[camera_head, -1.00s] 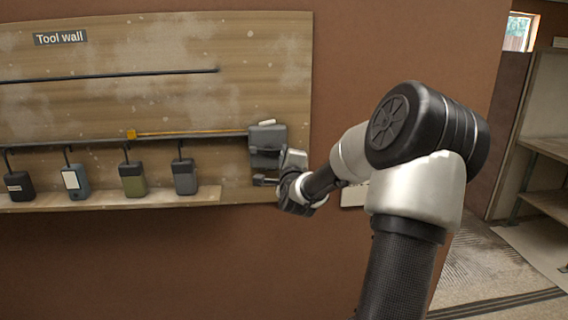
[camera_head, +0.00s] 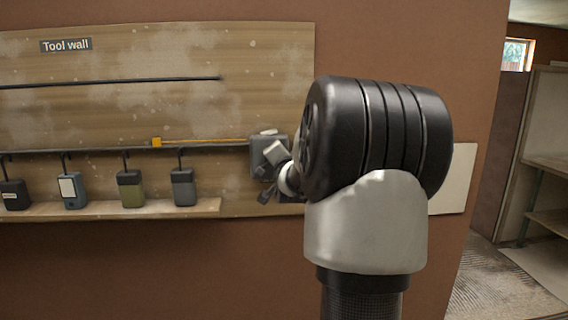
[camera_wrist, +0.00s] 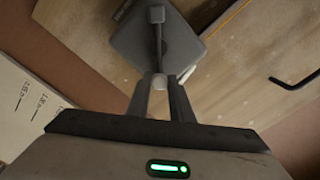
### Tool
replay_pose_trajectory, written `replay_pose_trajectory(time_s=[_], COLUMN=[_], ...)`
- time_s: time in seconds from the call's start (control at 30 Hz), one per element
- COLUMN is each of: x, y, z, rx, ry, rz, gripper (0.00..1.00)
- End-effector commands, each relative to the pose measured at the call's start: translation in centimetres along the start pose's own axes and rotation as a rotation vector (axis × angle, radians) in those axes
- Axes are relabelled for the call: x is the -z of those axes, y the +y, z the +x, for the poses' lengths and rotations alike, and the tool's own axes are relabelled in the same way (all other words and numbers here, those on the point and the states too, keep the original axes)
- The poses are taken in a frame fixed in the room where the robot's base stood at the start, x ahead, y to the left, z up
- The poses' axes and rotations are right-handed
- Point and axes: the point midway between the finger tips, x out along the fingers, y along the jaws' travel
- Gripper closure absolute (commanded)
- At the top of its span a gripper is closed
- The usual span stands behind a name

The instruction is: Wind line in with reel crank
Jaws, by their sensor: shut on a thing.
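The reel is a grey box (camera_head: 257,150) at the right end of the tool wall. An orange line (camera_head: 205,142) runs left from it along a dark rail to a yellow tag (camera_head: 156,142). In the wrist view the reel's grey body (camera_wrist: 130,42) shows behind its dark crank arm (camera_wrist: 158,45). The pale crank knob (camera_wrist: 160,81) sits between my gripper's fingertips (camera_wrist: 161,84), which are shut on it. In the head view my gripper (camera_head: 268,168) is at the reel's front, partly hidden by my arm.
Several hand tools, among them an olive one (camera_head: 131,190), hang from hooks left of the reel above a wooden ledge (camera_head: 100,212). A white panel (camera_head: 452,180) is on the wall to the right, also in the wrist view (camera_wrist: 25,100). Shelving (camera_head: 545,165) stands far right.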

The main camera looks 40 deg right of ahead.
Motion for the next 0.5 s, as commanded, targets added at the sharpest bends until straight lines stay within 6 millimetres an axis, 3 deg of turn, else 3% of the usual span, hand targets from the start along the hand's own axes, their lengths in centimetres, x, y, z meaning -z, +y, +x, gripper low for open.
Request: replay_pose_trajectory(time_s=[0.5], x=[-0.29], y=[-0.75], z=[0.00], rx=[0.000], ry=[-0.001], rz=[-0.176], gripper=[1.00])
